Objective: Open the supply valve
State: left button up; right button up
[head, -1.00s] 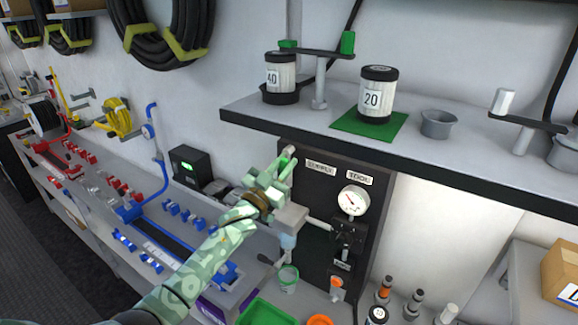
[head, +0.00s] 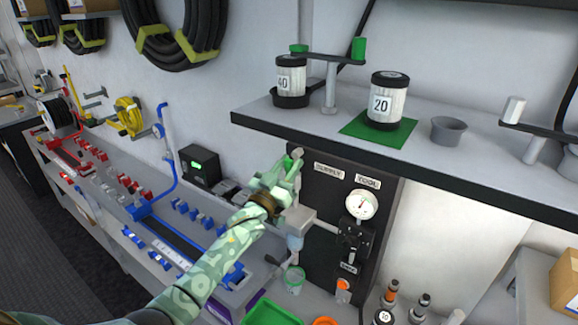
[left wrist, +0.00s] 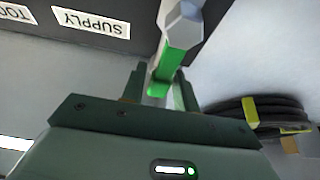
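The supply valve's lever (head: 297,153) has a pale grey end and stands at the upper left edge of the dark panel (head: 325,205), beside the SUPPLY label (head: 328,171). In the left wrist view the lever (left wrist: 168,62) shows a grey hexagonal end and a green part reaching down between my fingers. My left gripper (head: 291,170) is at the lever. Its fingers (left wrist: 160,85) stand on both sides of the green part, with a narrow gap visible on the left. The fingers partly hide the lever in the head view. My right gripper is not in view.
A gauge (head: 361,204) is on the panel below the TOOL label (head: 367,181). A shelf (head: 300,121) with canisters juts out above the panel. Hose coils (left wrist: 255,115) hang on the wall.

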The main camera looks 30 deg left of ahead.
pick_arm(q)
jog(key=shift+o, duration=0.6)
jog(key=b+v, duration=0.3)
jog(key=v, duration=1.3)
jog(key=shift+f, duration=0.15)
jog(key=shift+s+a, duration=0.1)
